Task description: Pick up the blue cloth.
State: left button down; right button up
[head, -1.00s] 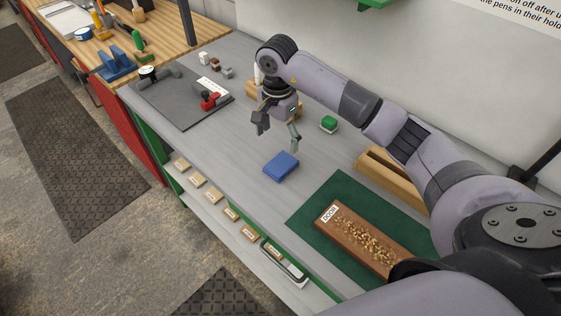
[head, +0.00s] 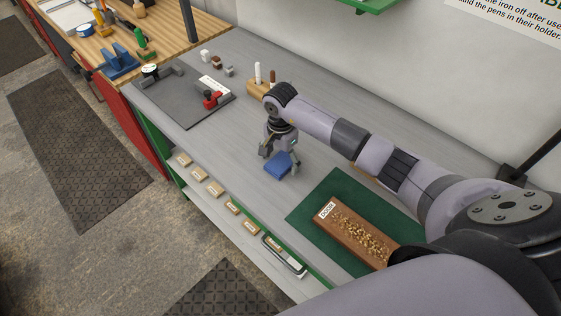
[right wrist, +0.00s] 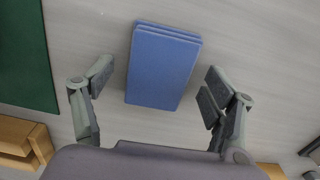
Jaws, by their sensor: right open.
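The folded blue cloth (head: 278,165) lies flat on the grey bench top (head: 228,150). In the right wrist view the blue cloth (right wrist: 161,66) is between and just beyond the fingertips. My right gripper (head: 280,162) is open above the cloth, with one finger to each side of it. In the right wrist view the open right gripper (right wrist: 158,82) shows a gap between each finger and the cloth. Part of the cloth is hidden behind the gripper in the head view. My left gripper is not in view.
A dark grey mat with a red clamp (head: 211,100) is at the left. A wooden pen holder (head: 258,88) stands behind. Bare bench surrounds the cloth.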

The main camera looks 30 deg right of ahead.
jog(key=shift+c, duration=0.5)
jog(key=c, duration=1)
jog(key=shift+c, duration=0.2)
jog(key=shift+r, duration=0.1)
notch_tip(320, 180, up, 13)
jog(key=b, duration=0.4)
notch_tip(320, 180, up, 7)
send_over(281, 160)
jog(key=shift+s+a+b, duration=0.15)
jog(key=shift+s+b, duration=0.05)
jog(key=shift+b, duration=0.1)
